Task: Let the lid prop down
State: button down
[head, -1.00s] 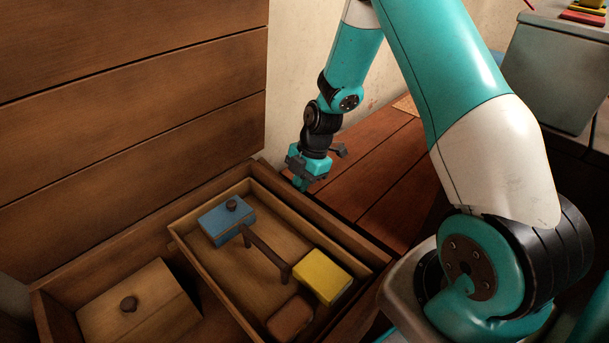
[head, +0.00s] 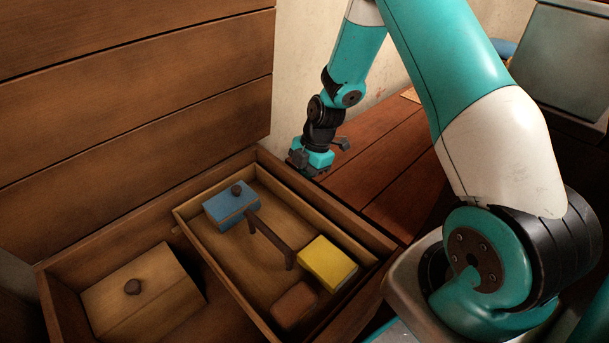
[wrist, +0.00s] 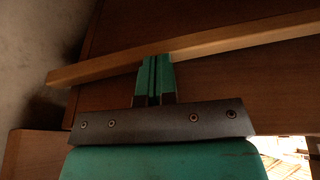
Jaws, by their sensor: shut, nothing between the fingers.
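The chest's plank lid (head: 130,90) stands raised at the left of the head view. My gripper (head: 310,170) is low at the chest's back right corner, close to its rim. Its fingertips are hard to make out there. In the wrist view my gripper's fingers (wrist: 156,78) are shut, with nothing seen between them. Their tips meet or pass behind a long, pale wooden bar (wrist: 225,40) that slants across the view. I cannot tell whether this bar is the lid prop or a chest edge. No prop shows clearly in the head view.
The open chest (head: 60,290) holds a wooden tray (head: 225,270) with a blue box (head: 225,208), a yellow block (head: 328,262) and a brown block (head: 293,305). A knobbed wooden box (head: 150,290) sits at left. A plank surface (head: 385,150) lies behind; a pale wall (head: 310,50) stands close.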

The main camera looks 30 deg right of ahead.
jog(key=shift+w+a+p+v, duration=0.3)
jog(key=shift+p+v, duration=1.15)
jog(key=shift+v, duration=5.3)
jog(key=d+b+x, duration=0.1)
jog(key=b+x, duration=0.2)
jog(key=x, duration=1)
jog(key=shift+s+f, duration=0.25)
jog(key=shift+s, duration=0.1)
notch_tip(320, 180, down, 8)
jog(key=w+g+b, duration=0.1)
jog(key=g, duration=0.1)
jog(key=shift+a+r+g+b, duration=0.15)
jog(key=shift+g+b, duration=0.15)
jog(key=shift+g, duration=0.1)
jog(key=shift+h, duration=0.3)
